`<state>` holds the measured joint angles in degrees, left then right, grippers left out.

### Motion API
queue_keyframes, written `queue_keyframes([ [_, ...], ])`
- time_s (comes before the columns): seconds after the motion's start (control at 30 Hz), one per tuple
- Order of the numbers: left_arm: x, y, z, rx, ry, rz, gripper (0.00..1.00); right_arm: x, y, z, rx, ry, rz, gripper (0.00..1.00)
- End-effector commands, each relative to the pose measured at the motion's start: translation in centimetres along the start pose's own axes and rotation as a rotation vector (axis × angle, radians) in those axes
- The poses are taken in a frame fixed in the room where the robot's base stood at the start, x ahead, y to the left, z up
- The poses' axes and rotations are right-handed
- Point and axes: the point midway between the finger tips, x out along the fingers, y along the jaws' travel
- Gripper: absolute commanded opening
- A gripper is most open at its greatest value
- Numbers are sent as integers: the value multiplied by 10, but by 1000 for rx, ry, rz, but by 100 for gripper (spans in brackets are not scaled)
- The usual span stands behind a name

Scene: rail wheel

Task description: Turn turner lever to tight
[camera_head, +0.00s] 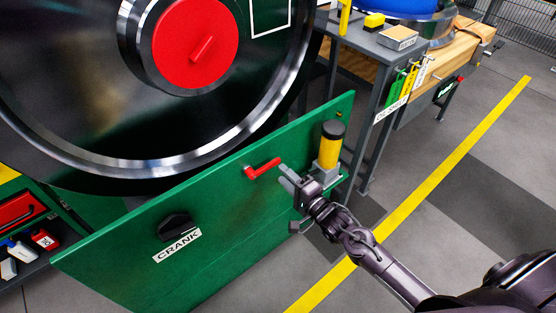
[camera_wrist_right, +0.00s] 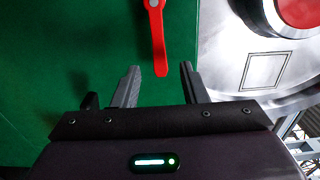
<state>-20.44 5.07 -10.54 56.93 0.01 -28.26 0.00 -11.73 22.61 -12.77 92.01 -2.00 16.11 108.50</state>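The red turner lever (camera_head: 263,168) sits on the green panel (camera_head: 228,215), below the big wheel. In the right wrist view the lever (camera_wrist_right: 158,40) points toward my right gripper (camera_wrist_right: 158,88). Its tip lies between the two fingers in that picture, with a gap on each side. My right gripper (camera_head: 286,177) is open and empty, just right of the lever's tip in the head view. I cannot tell the exact depth between fingers and lever. No tight mark can be read. My left gripper is not in view.
A black crank knob (camera_head: 174,227) with a CRANK label (camera_head: 177,246) is on the same panel. A yellow cylinder with a black top (camera_head: 330,147) stands just behind my right gripper. The large wheel (camera_head: 75,90) rises above the panel. Open floor (camera_head: 470,200) lies to the right.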

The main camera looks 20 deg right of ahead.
Motion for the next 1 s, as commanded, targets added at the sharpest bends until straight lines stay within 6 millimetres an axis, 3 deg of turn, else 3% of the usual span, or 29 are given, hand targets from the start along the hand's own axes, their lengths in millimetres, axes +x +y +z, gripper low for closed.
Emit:
queue_keyframes([
  [0.2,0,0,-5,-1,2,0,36,37,0,-1,-3,1,-2,39],
  [0.4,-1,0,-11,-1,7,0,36,60,1,0,-2,2,1,39],
  [0.77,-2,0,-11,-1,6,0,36,65,1,0,-3,2,3,39],
  [1.0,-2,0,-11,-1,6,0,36,65,1,0,-3,2,3,9],
])
